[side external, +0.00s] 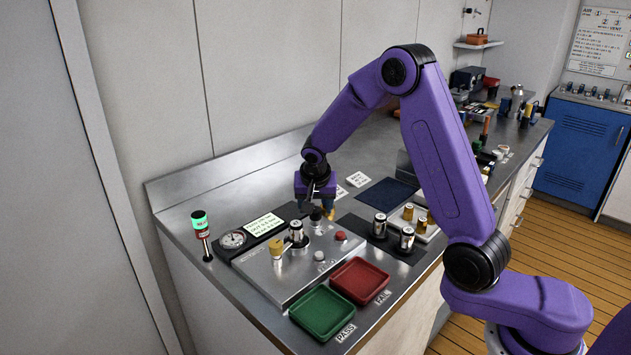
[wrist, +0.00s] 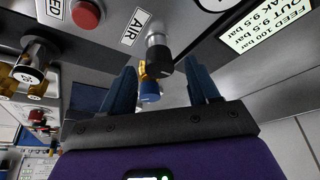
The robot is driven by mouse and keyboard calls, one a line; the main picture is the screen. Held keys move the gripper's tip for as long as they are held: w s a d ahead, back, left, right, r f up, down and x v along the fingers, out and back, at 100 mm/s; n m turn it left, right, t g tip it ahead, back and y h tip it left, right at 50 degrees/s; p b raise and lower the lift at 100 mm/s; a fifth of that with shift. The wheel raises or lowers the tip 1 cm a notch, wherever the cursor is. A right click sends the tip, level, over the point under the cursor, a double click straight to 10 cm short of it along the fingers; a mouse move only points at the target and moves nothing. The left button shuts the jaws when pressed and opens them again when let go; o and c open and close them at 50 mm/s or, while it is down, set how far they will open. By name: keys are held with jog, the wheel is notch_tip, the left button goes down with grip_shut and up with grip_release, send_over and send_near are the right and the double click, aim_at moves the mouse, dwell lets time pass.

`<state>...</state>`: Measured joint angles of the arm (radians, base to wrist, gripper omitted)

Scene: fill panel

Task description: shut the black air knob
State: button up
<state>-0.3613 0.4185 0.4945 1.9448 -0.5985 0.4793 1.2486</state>
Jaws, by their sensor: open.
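The black air knob (wrist: 158,60) shows in the wrist view on a silver stem, next to the AIR label (wrist: 135,27). In the side view the knob (side external: 316,214) stands on the metal panel (side external: 291,287), just below my gripper (side external: 316,205). My gripper points down and is open. In the wrist view its two dark blue fingers (wrist: 163,86) appear on either side of the knob, with gaps between. The views do not show clearly how far down the fingers reach along the knob.
A red button (side external: 340,236) and a silver knob (side external: 319,256) are close by on the panel. A brass-topped fitting (side external: 277,247), a metal cylinder (side external: 296,231) and a gauge (side external: 232,239) stand left. Green (side external: 322,335) and red (side external: 360,301) trays lie in front.

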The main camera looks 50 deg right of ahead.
jog(key=v, duration=1.6)
jog(key=shift+r, duration=0.15)
jog(key=shift+s+a, duration=0.1)
jog(key=s+a+f+n+y, duration=0.3)
jog(key=s+a+n, duration=0.4)
jog(key=s+n, duration=0.4)
jog(key=s+d+f+n+g, duration=0.1)
jog(key=s+n, duration=0.4)
jog(key=s, duration=0.5)
jog(key=s+d+f+n+g, duration=0.2)
jog(key=s+n, duration=0.3)
jog(key=s, duration=0.6)
jog(key=shift+s+d+f+n+y, duration=0.25)
jog(key=shift+d+f+n+y, duration=0.15)
jog(key=shift+f, duration=0.15)
